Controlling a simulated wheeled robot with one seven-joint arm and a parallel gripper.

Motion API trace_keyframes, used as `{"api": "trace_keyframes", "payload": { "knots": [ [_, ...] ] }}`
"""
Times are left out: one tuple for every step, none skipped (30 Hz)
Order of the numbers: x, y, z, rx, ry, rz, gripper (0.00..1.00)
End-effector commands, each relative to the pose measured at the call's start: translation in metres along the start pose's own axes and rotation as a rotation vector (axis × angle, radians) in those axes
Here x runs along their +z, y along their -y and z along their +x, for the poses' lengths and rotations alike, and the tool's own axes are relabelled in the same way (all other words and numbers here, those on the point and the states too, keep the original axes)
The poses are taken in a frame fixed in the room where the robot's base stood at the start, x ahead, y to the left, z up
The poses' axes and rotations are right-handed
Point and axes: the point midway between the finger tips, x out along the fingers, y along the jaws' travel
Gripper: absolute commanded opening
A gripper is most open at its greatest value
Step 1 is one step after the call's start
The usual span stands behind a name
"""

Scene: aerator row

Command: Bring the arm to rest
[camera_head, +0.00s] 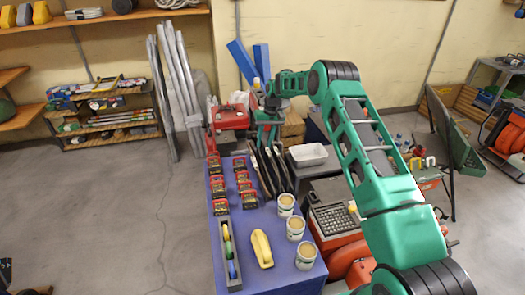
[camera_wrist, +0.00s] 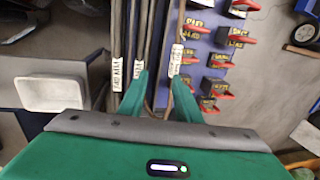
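My green arm reaches forward from the right in the head view. It bends down to my gripper (camera_head: 267,132), which hangs near the far end of the blue table (camera_head: 253,222). In the wrist view my gripper (camera_wrist: 158,88) shows two green fingers with a gap between them. Long dark tools (camera_wrist: 130,30) with white tags lie beyond and between the fingertips; I see nothing clamped. The same dark tools (camera_head: 272,168) stand at the table's right edge in the head view. Whether a finger touches a tool is unclear.
Red-and-black packs (camera_head: 219,186) stand in rows on the table, with a yellow object (camera_head: 262,249), several tan-topped cans (camera_head: 295,228) and a grey tray (camera_head: 229,256) nearer. A white tub (camera_head: 308,155) is right of the tools. Floor on the left is clear.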

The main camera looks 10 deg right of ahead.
Motion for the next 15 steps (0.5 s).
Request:
{"api": "trace_keyframes", "payload": {
  "knots": [
    [-0.001, 0.000, -0.011, 0.000, -0.002, 0.000, 0.31],
    [-0.001, 0.000, -0.016, 0.000, -0.002, 0.000, 0.31],
    [-0.001, 0.000, -0.022, 0.000, -0.002, 0.000, 0.31],
    [-0.001, 0.000, -0.027, 0.000, -0.002, 0.000, 0.31],
    [-0.001, 0.000, -0.032, 0.000, -0.001, 0.000, 0.31],
    [-0.001, 0.000, -0.036, 0.000, -0.001, 0.000, 0.31],
    [-0.001, 0.000, -0.039, 0.000, -0.001, 0.000, 0.31],
    [-0.001, 0.000, -0.042, 0.000, 0.000, 0.000, 0.31],
    [-0.001, 0.000, -0.045, 0.000, 0.001, 0.000, 0.31],
    [-0.001, 0.000, -0.047, 0.000, 0.001, 0.000, 0.31],
    [-0.001, 0.000, -0.049, 0.000, 0.001, 0.000, 0.31],
    [0.000, 0.000, -0.052, 0.001, 0.001, 0.001, 0.31],
    [0.001, -0.001, -0.056, 0.003, 0.000, 0.001, 0.31],
    [0.002, -0.002, -0.060, 0.006, -0.001, 0.003, 0.31],
    [0.005, -0.004, -0.066, 0.011, -0.001, 0.006, 0.31]
  ]
}}
